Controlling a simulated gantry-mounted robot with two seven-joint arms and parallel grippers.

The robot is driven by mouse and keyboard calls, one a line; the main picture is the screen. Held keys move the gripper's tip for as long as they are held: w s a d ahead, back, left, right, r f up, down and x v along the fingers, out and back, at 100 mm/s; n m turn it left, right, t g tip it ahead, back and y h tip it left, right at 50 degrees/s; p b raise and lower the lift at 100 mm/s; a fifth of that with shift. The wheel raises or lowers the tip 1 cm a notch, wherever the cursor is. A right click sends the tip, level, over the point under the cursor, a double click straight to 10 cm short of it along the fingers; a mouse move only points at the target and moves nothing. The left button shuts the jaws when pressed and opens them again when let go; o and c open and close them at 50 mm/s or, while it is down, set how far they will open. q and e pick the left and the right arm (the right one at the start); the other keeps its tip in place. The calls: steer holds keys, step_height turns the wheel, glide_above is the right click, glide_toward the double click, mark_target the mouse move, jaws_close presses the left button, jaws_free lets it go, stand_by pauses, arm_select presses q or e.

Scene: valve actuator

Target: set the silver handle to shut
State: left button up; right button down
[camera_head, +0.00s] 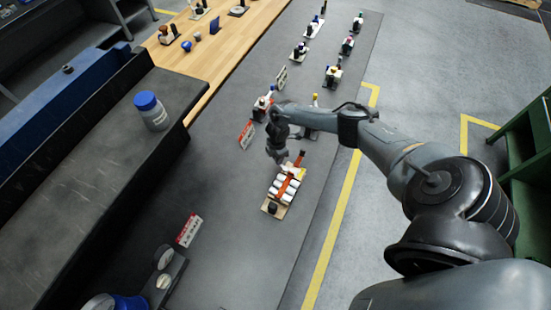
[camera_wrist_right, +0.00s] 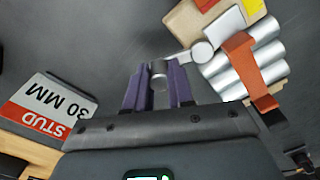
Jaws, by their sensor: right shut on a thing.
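The valve actuator shows in the head view as a small unit with pale silver cylinders (camera_head: 283,189) and an orange strip across them, on a tan base. In the right wrist view its silver cylinders (camera_wrist_right: 248,72) and orange strip (camera_wrist_right: 251,70) are at the upper right. A silver handle (camera_wrist_right: 180,59) reaches left from a round silver hub (camera_wrist_right: 202,52). My right gripper (camera_wrist_right: 159,88) has its purple fingers shut on the handle's silver end. In the head view my right gripper (camera_head: 277,155) is just beyond the unit; its fingertips are too small to make out. My left gripper is not in view.
A red and white card (camera_wrist_right: 45,107) reading "STUD 30 MM" lies left of the fingers. Several similar small units, such as one with a green part (camera_head: 346,46), stand farther along the grey surface. A blue-capped jar (camera_head: 152,111) stands at left.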

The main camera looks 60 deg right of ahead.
steer(key=m, duration=0.1)
steer(key=d+m+p, duration=0.1)
steer(key=m, duration=0.1)
steer(key=shift+s+d+r+m, duration=0.1)
steer(key=shift+s+d+m, duration=0.1)
steer(key=shift+s+m, duration=0.15)
steer(key=shift+s+d+m+p, duration=0.3)
steer(key=shift+m+p, duration=0.15)
steer(key=shift+m, duration=0.4)
steer(key=shift+s+d+m+p, duration=0.2)
steer(key=shift+s+m+p, duration=0.15)
steer(key=shift+m, duration=0.45)
steer(key=c, duration=1)
jaws_free()
steer(key=shift+r+p, duration=0.35)
steer(key=shift+r, duration=0.3)
steer(key=shift+r+p, duration=0.65)
steer(key=shift+r, duration=4)
